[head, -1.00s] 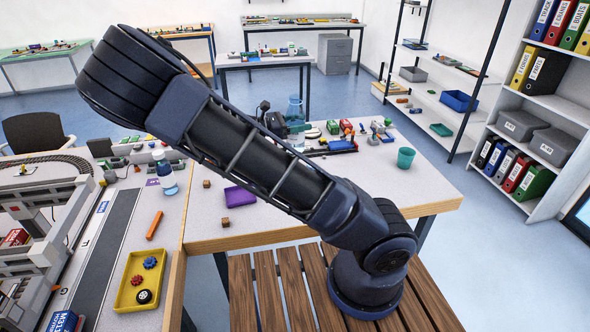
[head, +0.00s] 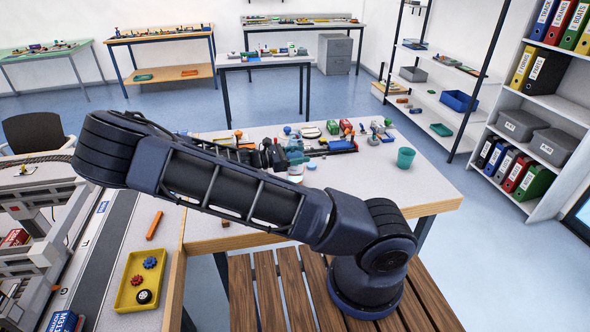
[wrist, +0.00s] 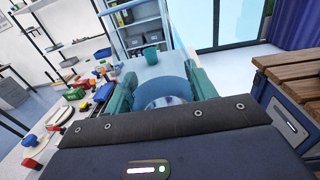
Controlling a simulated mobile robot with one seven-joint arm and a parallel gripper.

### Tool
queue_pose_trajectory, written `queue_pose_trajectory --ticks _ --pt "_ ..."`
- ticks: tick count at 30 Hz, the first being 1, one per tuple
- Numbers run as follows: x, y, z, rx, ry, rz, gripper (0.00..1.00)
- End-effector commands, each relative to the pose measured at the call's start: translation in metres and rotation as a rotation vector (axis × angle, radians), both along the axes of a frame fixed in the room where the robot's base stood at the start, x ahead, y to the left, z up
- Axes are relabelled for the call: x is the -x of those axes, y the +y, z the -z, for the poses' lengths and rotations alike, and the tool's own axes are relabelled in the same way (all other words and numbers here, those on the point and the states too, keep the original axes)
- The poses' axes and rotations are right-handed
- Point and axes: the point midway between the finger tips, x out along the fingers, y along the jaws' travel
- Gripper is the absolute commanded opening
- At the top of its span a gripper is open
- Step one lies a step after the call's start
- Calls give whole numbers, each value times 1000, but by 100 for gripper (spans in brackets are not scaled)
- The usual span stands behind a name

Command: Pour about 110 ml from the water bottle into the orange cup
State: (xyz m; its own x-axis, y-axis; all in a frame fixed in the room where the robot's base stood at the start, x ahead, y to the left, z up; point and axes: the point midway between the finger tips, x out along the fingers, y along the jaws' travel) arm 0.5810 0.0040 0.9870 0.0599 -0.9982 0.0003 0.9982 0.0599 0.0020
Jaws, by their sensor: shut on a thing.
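The clear bluish water bottle (head: 296,170) is in my gripper (head: 281,157), over the middle of the wooden-edged table. It looks roughly upright; whether its base touches the table I cannot tell. In the wrist view the see-through bottle (wrist: 165,94) fills the gap between the teal fingers of my gripper (wrist: 160,77), which are shut on it. I see no orange cup in either view; my arm covers part of the table in the head view. A teal cup (head: 405,157) stands at the table's right, and also shows in the wrist view (wrist: 151,55).
An orange stick (head: 154,225) and a yellow tray (head: 140,279) with small parts lie on the left table. A slatted wooden bench (head: 285,288) is in front. The table around the teal cup is clear.

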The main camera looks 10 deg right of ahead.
Motion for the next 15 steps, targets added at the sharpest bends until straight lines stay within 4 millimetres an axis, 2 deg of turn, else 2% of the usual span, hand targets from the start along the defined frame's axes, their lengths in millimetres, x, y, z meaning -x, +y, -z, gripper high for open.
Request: queue_pose_trajectory --ticks 3,15 --pt "0 -1 21 4 2 1 27" --pt "0 0 84 2 1 1 27"
